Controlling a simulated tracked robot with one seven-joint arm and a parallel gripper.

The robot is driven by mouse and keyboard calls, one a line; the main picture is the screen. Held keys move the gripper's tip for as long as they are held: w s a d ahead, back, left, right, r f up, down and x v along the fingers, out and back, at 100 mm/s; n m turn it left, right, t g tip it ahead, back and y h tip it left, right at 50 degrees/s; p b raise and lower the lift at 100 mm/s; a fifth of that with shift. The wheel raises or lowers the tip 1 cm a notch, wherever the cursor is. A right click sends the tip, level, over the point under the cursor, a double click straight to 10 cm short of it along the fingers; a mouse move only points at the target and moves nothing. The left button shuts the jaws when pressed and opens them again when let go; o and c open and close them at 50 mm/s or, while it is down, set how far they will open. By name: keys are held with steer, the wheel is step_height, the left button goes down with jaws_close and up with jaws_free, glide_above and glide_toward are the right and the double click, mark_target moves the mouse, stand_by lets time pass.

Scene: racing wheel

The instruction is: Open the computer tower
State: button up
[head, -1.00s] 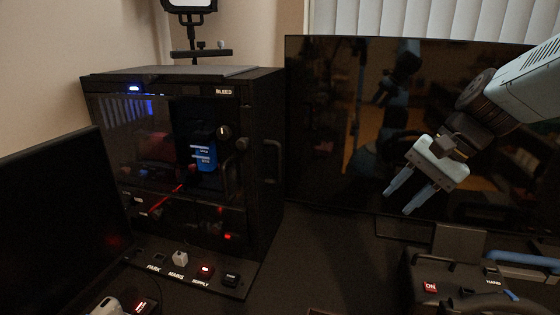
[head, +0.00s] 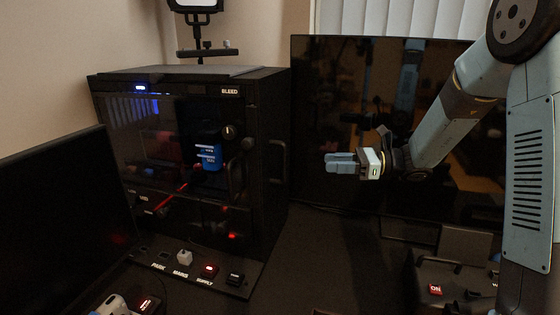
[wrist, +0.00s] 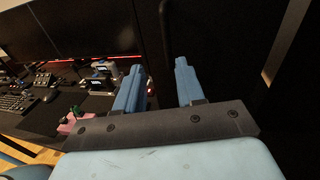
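The black computer tower (head: 186,78) stands at the left-centre of the head view. Its dark see-through front looks shut, with a blue light, a blue canister (head: 208,157) and red lights inside. A black bar handle (head: 278,163) is on its right side, and round knobs (head: 228,131) are near the front's right edge. My gripper (head: 328,163) is right of the handle, pointing left, apart from the tower in the picture. In the wrist view my gripper (wrist: 158,72) has its two blue fingers apart with nothing visibly held. A dark panel fills that view's right side; I cannot tell what it is.
A large dark screen (head: 335,110) stands behind my gripper. Another dark monitor (head: 60,220) is at front left. A row of switches (head: 209,270) lies before the tower. A control box (head: 437,290) is at lower right. The dark desk between is clear.

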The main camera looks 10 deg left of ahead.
steer(key=w, duration=0.1)
glide_above(284, 178)
steer(key=w, duration=0.1)
steer(key=shift+a+f+m, duration=0.1)
steer(key=shift+f+m, duration=0.1)
steer(key=shift+m, duration=0.2)
jaws_close()
steer(key=shift+t+y, duration=0.3)
stand_by(0.3)
